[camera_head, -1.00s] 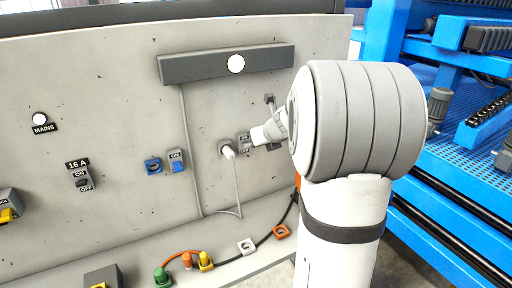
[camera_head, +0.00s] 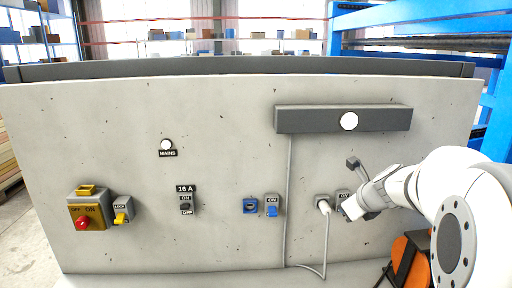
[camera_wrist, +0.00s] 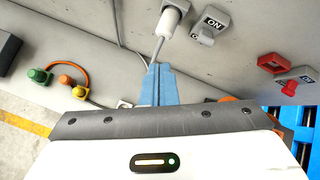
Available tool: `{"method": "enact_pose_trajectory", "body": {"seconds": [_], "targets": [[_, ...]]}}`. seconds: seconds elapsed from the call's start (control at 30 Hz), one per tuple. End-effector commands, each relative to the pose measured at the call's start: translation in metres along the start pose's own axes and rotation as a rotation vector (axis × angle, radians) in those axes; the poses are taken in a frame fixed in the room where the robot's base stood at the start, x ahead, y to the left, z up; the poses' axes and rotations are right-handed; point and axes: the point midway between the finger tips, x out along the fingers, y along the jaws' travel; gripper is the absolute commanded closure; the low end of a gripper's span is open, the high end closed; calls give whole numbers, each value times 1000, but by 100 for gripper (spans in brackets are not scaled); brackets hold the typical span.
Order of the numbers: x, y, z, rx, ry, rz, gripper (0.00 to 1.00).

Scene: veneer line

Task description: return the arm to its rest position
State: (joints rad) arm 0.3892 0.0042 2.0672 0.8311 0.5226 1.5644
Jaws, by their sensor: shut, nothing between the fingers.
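My arm (camera_head: 420,195) reaches in from the right in the head view, bent, with its end close to the grey panel (camera_head: 230,150). My gripper's fingers show in the wrist view as two blue fingers (camera_wrist: 157,72) pressed together, with nothing between them. In that view they point toward the white plug (camera_wrist: 168,22) and its cable, and seem apart from the plug. In the head view the end of the arm is just right of the plug (camera_head: 324,205) and partly covers the switch beside it (camera_head: 342,195). The fingertips are not clear there.
The panel carries a yellow-and-red main switch (camera_head: 83,210), a 16 A switch (camera_head: 186,200), a blue socket (camera_head: 250,206) and a jutting dark bar with a lamp (camera_head: 345,119). Green (camera_wrist: 38,76) and yellow (camera_wrist: 79,91) connectors lie on the ledge. Blue machinery (camera_head: 420,20) stands at the right.

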Motion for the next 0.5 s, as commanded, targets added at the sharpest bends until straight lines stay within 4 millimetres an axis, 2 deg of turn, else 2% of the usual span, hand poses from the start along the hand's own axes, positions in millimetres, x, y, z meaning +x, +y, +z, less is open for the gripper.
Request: {"method": "enact_pose_trajectory", "body": {"seconds": [0.03, 0.2, 0.4, 0.5], "targets": [[-10, 29, 2, -191, 9, 40, 100], [-42, 113, -16, -895, 38, 192, 100], [-82, 187, -64, -1695, 31, 385, 100], [-98, 210, -90, -2035, 18, 480, 100]]}}
